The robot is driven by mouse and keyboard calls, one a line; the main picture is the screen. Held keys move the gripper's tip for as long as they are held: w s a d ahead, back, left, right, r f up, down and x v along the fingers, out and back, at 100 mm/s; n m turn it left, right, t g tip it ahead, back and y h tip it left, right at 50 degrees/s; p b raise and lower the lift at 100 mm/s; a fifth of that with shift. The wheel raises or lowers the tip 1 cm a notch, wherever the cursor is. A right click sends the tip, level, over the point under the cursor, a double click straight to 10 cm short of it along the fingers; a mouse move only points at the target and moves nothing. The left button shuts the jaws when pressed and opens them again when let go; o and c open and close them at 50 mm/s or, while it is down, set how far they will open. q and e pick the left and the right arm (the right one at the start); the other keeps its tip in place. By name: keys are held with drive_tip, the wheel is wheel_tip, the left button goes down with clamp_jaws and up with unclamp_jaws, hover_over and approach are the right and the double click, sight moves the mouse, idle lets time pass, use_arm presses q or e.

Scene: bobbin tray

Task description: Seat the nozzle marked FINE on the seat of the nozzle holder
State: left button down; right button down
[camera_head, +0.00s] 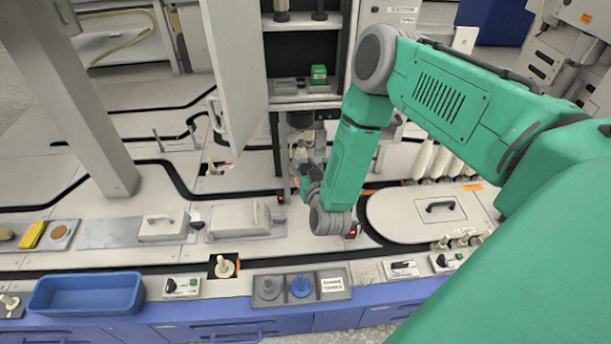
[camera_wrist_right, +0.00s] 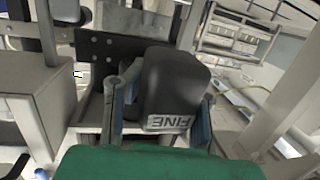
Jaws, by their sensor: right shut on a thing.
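The nozzle marked FINE (camera_wrist_right: 178,82) is a dark grey rounded block with a white label, seen in the right wrist view. My right gripper (camera_wrist_right: 160,110) is shut on it, with one finger on each side. In the head view my right gripper (camera_head: 307,183) is below the open cabinet, partly hidden by my own arm; the nozzle cannot be made out there. A dark plate with several holes (camera_wrist_right: 105,48) stands beyond the nozzle in the wrist view. I cannot tell whether it belongs to the nozzle holder, and no seat is clearly visible. My left gripper is not in view.
An open cabinet door (camera_head: 235,75) stands left of the gripper. A green block (camera_head: 319,73) sits on the cabinet shelf. A blue tray (camera_head: 86,310), a grey tray with knobs (camera_head: 325,275) and a pale lid (camera_head: 408,232) lie in front. A pale post (camera_head: 85,110) rises at left.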

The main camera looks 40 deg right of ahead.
drive_tip(key=b, duration=0.5)
hover_over(299, 147)
drive_tip(key=f+v, duration=0.1)
drive_tip(key=v, duration=0.3)
drive_tip(key=shift+w+r, duration=0.1)
drive_tip(key=shift+w, duration=0.05)
drive_tip(key=shift+w+d+f, duration=0.15)
drive_tip(key=shift+f, duration=0.15)
drive_tip(key=shift+f+b, duration=1)
drive_tip(key=shift+f, duration=0.1)
drive_tip(key=shift+f, duration=0.15)
drive_tip(key=shift+f+b, duration=0.4)
drive_tip(key=shift+f, duration=0.2)
drive_tip(key=shift+f, duration=0.15)
drive_tip(key=c, duration=1.3)
unclamp_jaws()
